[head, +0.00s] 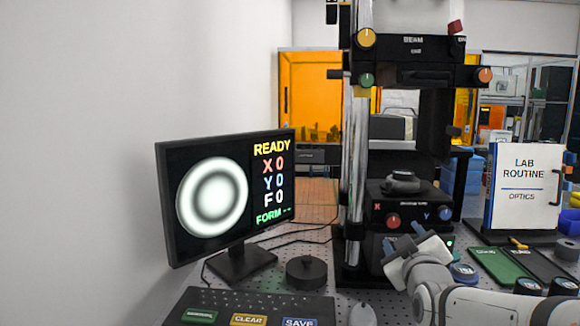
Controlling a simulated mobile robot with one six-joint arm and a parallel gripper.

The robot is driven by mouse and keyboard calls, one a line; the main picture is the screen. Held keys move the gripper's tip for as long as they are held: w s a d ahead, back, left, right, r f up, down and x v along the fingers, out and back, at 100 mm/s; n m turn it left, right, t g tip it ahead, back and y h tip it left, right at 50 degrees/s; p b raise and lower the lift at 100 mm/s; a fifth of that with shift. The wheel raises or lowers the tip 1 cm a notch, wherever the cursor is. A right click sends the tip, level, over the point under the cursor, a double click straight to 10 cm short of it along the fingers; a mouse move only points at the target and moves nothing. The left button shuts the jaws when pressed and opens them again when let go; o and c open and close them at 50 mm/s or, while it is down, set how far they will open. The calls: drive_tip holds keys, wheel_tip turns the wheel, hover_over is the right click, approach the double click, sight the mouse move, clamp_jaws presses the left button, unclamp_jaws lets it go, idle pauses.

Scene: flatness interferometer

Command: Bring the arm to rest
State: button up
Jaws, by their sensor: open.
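My arm (490,304), white with dark joint caps, reaches in from the lower right. My gripper (404,240) is in front of the interferometer's lower stage, with its fingers pointing up and away. The jaws are open and I see nothing held between them. The black interferometer (410,75) stands on the perforated bench behind the gripper, with a chrome column. Its lower stage (405,205) carries a red X knob and a blue Y knob. A small dark round piece (400,180) sits on top of that stage.
A monitor (225,195) at left shows rings and "READY". A keypad (250,308) with CLEAR and SAVE keys and a dark round weight (306,271) are in front.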

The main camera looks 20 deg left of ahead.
drive_tip(key=s+d+f+m+g+h+p, duration=0.2)
drive_tip(key=s+d+m+g+p, duration=0.3)
drive_tip(key=s, duration=0.8)
drive_tip(key=s+d+f+m+g+h+p, duration=0.3)
drive_tip(key=s+d+f+m+g+p, duration=0.2)
drive_tip(key=s, duration=0.9)
drive_tip(key=d+g+p, duration=0.2)
drive_tip(key=d+g, duration=0.2)
drive_tip(key=d, duration=0.2)
drive_tip(key=shift+s+d+m+g, duration=0.2)
drive_tip(key=shift+m+g, duration=0.1)
drive_tip(key=shift+g, duration=0.1)
